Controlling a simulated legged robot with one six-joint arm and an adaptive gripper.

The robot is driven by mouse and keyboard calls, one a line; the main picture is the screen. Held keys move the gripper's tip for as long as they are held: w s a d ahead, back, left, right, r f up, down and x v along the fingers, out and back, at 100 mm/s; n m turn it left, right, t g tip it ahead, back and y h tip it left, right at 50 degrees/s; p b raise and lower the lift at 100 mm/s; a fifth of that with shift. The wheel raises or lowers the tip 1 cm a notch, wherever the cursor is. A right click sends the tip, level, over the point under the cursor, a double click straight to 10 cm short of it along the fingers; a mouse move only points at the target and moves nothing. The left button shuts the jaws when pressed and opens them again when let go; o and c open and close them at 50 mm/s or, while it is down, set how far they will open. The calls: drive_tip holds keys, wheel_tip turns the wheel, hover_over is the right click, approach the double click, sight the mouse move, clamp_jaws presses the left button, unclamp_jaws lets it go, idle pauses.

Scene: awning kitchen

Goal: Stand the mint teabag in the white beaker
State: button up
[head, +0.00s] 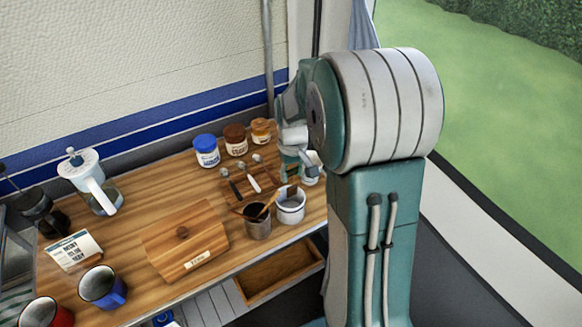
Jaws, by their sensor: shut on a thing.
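The white beaker (291,207) stands upright near the front right edge of the wooden counter. My gripper (303,175) is just behind and above it, partly hidden by my own arm. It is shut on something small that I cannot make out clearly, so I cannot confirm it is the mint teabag. I do not see the teabag apart from the gripper. I cannot tell whether the held thing touches the beaker.
A dark cup (257,224) with wooden utensils stands close left of the beaker. Spoons (239,180) and jars (207,151) are behind. An open drawer (281,272) is below.

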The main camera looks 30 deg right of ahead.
sight(290, 188)
drive_tip(key=shift+a+f, duration=0.3)
drive_tip(key=shift+f, duration=0.3)
drive_tip(key=shift+a+f, duration=0.3)
drive_tip(key=shift+f, duration=0.55)
drive_tip(key=shift+d+f, duration=0.35)
drive_tip(key=shift+f, duration=0.25)
drive_tip(key=o, duration=0.9)
drive_tip(key=shift+a, duration=0.2)
drive_tip(key=shift+c, duration=0.2)
drive_tip(key=shift+d+r, duration=0.1)
